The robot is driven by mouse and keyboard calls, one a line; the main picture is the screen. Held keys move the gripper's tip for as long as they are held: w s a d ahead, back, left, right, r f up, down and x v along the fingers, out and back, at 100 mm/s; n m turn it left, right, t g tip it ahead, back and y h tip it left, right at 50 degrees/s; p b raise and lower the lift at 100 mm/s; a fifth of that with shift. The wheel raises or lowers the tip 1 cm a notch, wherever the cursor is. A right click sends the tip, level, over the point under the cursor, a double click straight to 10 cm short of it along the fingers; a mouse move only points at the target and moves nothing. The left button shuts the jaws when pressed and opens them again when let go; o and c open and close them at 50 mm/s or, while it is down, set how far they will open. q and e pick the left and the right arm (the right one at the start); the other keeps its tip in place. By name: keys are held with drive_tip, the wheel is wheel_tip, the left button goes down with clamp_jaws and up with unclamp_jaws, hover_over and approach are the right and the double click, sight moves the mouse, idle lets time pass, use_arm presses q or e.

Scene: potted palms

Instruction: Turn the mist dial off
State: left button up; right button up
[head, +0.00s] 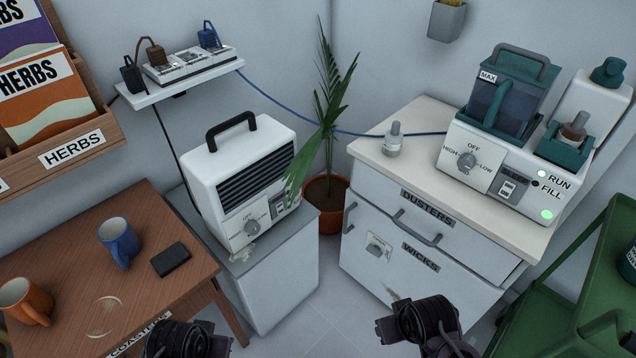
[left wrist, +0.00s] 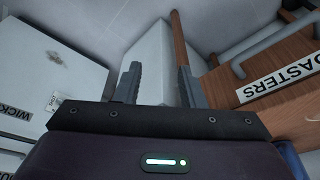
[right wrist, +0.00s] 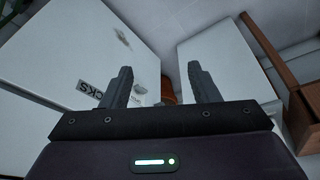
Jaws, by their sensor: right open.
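The white and teal humidifier (head: 500,172) stands on the right cabinet's top, with a tank marked MAX. Its grey dial (head: 467,160) sits on a front plate with HIGH at left, OFF on top and LOW at right. I cannot tell for sure which mark the dial points to.
A white heater (head: 240,165) with a similar dial (head: 252,228) stands on a grey cabinet. A potted palm (head: 325,190) is between the cabinets. Mugs (head: 119,240) stand on the wooden table. A green shelf cart (head: 590,270) is at right.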

drive_tip(key=w+r+m+t+b, duration=0.1)
drive_tip(key=w+r+t+b, duration=0.1)
drive_tip(key=w+r, duration=0.25)
drive_tip(key=m+t+h, duration=0.5)
drive_tip(key=m+h, duration=0.4)
drive_tip(key=h, duration=0.6)
approach(463, 165)
drive_tip(key=x, duration=0.2)
drive_tip(key=shift+y, duration=0.3)
drive_tip(key=x, duration=0.7)
drive_tip(key=shift+r, duration=0.2)
use_arm(q)
drive_tip(key=s+f, duration=0.4)
drive_tip(key=f, duration=0.9)
drive_tip(key=s+f+g, duration=0.1)
drive_tip(key=s+f, duration=0.3)
drive_tip(key=f, duration=1)
drive_tip(key=shift+a+f, duration=0.15)
drive_tip(key=shift+a, duration=0.05)
use_arm(e)
drive_tip(key=shift+c, duration=0.3)
drive_tip(key=c, duration=0.9)
